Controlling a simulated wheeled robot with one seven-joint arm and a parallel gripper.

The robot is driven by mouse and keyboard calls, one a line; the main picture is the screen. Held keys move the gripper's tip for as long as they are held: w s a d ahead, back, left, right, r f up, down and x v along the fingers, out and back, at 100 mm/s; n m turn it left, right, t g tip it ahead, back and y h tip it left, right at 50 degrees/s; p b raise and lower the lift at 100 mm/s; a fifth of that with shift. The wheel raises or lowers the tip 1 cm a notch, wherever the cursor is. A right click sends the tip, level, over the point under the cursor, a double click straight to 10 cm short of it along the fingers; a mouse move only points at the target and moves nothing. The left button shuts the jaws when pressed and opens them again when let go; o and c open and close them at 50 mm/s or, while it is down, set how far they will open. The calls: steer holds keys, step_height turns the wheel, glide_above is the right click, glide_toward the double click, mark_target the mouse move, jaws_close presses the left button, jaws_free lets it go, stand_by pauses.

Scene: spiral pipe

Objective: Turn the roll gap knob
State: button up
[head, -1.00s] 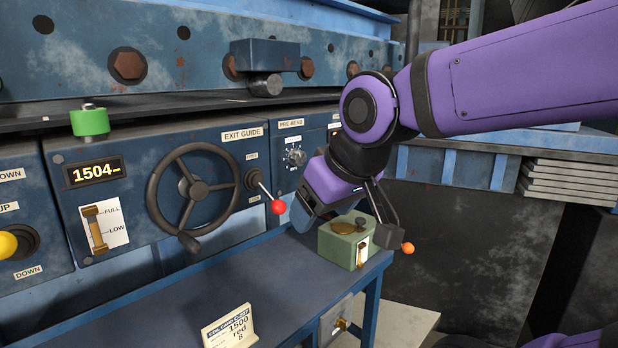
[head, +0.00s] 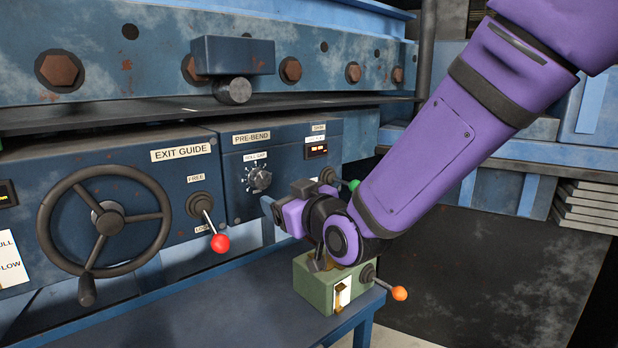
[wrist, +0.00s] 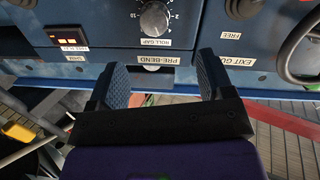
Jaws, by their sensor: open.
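The roll gap knob (head: 260,179) is a small grey-black dial with a numbered scale on the blue pre-bend panel (head: 235,205), under a label reading ROLL GAP. In the wrist view the same knob (wrist: 155,20) appears at the top centre, upside down with its label toward the fingers. My gripper (head: 272,208) is in front of and below the knob, to its lower right in the head view. In the wrist view its two ridged fingers (wrist: 162,80) are apart with nothing between them, and the knob lies beyond their tips, not touching.
A red-tipped lever (head: 220,243) and a large handwheel (head: 108,220) are left of the knob. A green-tipped lever (head: 352,185) is close to its right. A green box (head: 318,290) with an orange-tipped lever sits below my wrist on the blue bench (head: 200,315).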

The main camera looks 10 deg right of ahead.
mark_target(263, 181)
steer(key=shift+t, duration=0.3)
steer(key=x, duration=1.1)
steer(key=shift+w+d+f, duration=0.15)
steer(key=shift+d, duration=0.25)
steer(key=c, duration=0.9)
